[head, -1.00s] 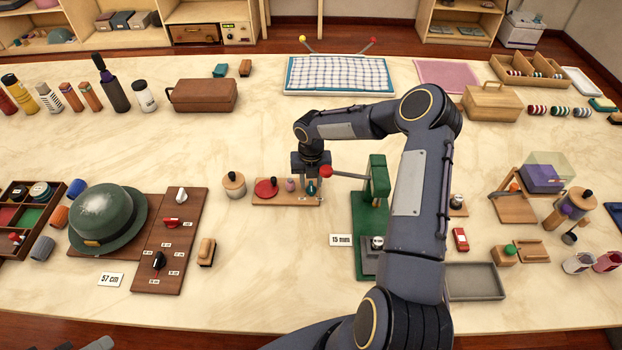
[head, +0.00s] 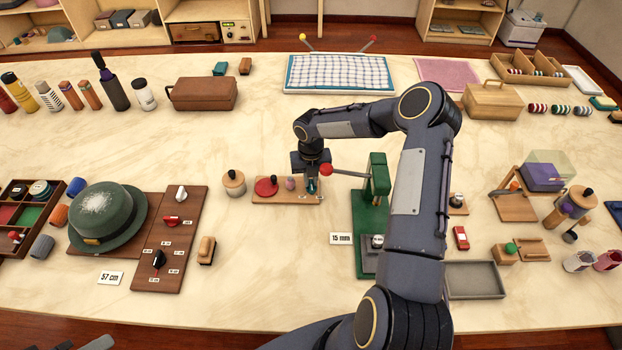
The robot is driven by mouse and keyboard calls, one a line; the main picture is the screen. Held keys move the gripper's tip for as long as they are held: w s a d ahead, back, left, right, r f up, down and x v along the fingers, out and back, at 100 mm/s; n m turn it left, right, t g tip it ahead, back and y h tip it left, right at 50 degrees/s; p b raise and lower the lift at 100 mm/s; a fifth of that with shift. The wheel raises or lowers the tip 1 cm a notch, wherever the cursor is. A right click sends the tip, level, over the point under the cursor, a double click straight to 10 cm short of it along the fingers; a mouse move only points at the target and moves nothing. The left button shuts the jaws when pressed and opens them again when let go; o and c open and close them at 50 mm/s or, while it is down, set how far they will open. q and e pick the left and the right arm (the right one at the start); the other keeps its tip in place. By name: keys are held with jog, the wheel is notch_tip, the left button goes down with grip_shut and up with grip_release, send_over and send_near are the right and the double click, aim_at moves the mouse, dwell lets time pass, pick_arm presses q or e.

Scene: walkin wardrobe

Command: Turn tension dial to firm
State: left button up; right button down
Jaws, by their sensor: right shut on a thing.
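A small wooden board (head: 264,197) lies near the middle of the table with a red disc (head: 266,187), a small pink piece (head: 290,184) and a teal knob (head: 312,187) on it. The teal knob, at the board's right end, appears to be the dial. My right gripper (head: 311,178) points down over it and is shut on it. The fingers cover much of the knob, so its pointer and setting cannot be read.
A green stand (head: 376,180) with a red-balled lever (head: 326,170) is close right of my gripper. A wooden pot (head: 233,183) stands left of the board. A green hat (head: 108,218) and a knobbed brown panel (head: 172,240) are farther left. Table behind the board is clear.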

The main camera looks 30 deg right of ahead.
jog(key=shift+a+n+b, duration=0.15)
jog(key=shift+n, duration=1.4)
jog(key=shift+a+n+b, duration=0.15)
jog(key=shift+n, duration=1.4)
jog(key=c, duration=1.5)
grip_release()
jog(key=shift+o, duration=0.2)
notch_tip(320, 180, up, 8)
jog(key=shift+f+b, duration=0.1)
jog(key=shift+b, duration=0.3)
